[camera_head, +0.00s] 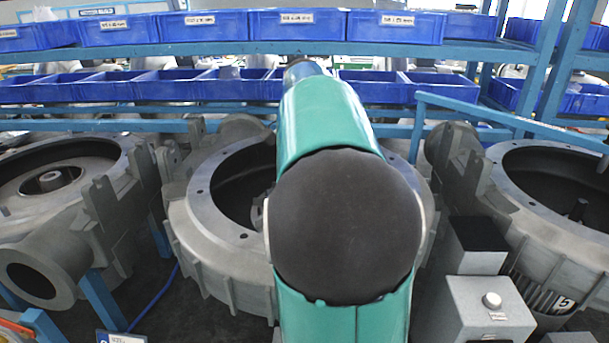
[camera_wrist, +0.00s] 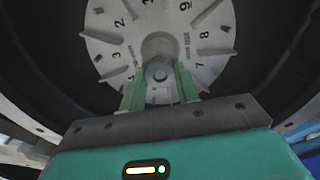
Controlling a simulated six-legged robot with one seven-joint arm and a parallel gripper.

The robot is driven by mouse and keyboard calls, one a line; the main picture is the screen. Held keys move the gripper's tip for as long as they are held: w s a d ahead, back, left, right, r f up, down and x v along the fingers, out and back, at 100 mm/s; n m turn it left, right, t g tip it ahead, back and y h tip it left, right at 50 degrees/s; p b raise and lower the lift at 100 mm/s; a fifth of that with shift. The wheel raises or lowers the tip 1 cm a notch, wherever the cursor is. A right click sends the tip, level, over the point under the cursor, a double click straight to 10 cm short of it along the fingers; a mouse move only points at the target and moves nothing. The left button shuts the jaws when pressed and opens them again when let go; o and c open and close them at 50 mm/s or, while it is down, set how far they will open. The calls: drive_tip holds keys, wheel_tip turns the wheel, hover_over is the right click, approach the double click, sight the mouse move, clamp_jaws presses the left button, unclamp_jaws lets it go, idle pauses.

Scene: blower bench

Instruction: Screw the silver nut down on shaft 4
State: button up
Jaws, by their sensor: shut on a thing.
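In the wrist view, my gripper (camera_wrist: 158,82) has its two green fingers on either side of a small grey round part (camera_wrist: 158,73) at the centre of a numbered impeller disc (camera_wrist: 120,48). The fingers are shut on this part, which looks like the silver nut at the end of the shaft hub (camera_wrist: 159,45). How far it sits on the thread cannot be told. In the head view, my arm covers the gripper, the nut and the shaft. The middle grey blower housing (camera_head: 205,225) shows around the arm. No label reading 4 is legible on it.
A left housing (camera_head: 75,205) and a right housing (camera_head: 560,180) flank the middle one. A grey box with a white knob (camera_head: 488,310) stands at front right. Blue racks with bins (camera_head: 215,30) run behind. In the wrist view, the dark housing wall (camera_wrist: 275,60) surrounds the disc.

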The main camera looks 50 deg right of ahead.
drive_tip(key=m, duration=0.6)
drive_tip(key=shift+m, duration=0.3)
clamp_jaws()
drive_tip(key=m, duration=0.3)
drive_tip(key=shift+m, duration=0.3)
drive_tip(key=m, duration=0.3)
drive_tip(key=shift+s+f+m, duration=0.1)
drive_tip(key=shift+m, duration=0.3)
drive_tip(key=m, duration=1.1)
drive_tip(key=o, duration=0.7)
unclamp_jaws()
